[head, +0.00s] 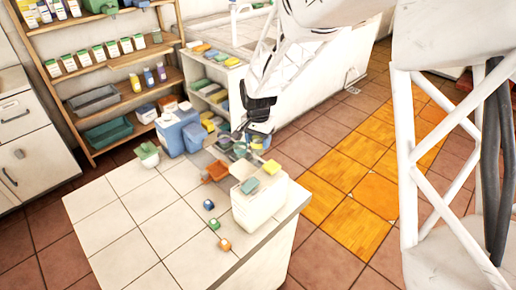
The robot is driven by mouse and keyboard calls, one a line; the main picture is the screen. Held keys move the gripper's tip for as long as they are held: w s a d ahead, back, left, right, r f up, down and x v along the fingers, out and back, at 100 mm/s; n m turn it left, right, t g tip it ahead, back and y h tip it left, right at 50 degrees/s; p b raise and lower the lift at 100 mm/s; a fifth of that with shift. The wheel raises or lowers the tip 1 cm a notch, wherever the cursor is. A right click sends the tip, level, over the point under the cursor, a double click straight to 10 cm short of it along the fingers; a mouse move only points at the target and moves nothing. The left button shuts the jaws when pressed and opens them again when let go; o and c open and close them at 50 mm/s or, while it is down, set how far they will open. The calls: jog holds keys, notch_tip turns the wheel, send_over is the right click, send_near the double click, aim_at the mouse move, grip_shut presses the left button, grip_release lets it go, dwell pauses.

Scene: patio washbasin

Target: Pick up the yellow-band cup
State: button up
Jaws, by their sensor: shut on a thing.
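My gripper (257,133) hangs over the far right part of the tiled counter, just behind a white box-like stand. It is shut on a small cup with a yellow band (257,146). The cup is small in the head view and partly covered by the fingers. I cannot tell whether the cup touches anything below it.
The white stand (258,208) carries a green block and a yellow-green block. An orange tray (215,171), small cubes (209,205), a blue box (178,132) and a potted plant (148,154) share the counter (120,215). The counter's front left is clear.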

jog(key=shift+r, duration=0.45)
dwell(0.4)
send_over(219, 171)
jog(key=shift+s+a+r+n, duration=0.1)
jog(key=shift+r+n, duration=0.2)
jog(key=shift+r, duration=0.05)
dwell(0.4)
jog(key=shift+f, duration=3.1)
jog(key=shift+f, duration=0.1)
jog(key=shift+f, duration=1.8)
jog(key=shift+f, duration=0.1)
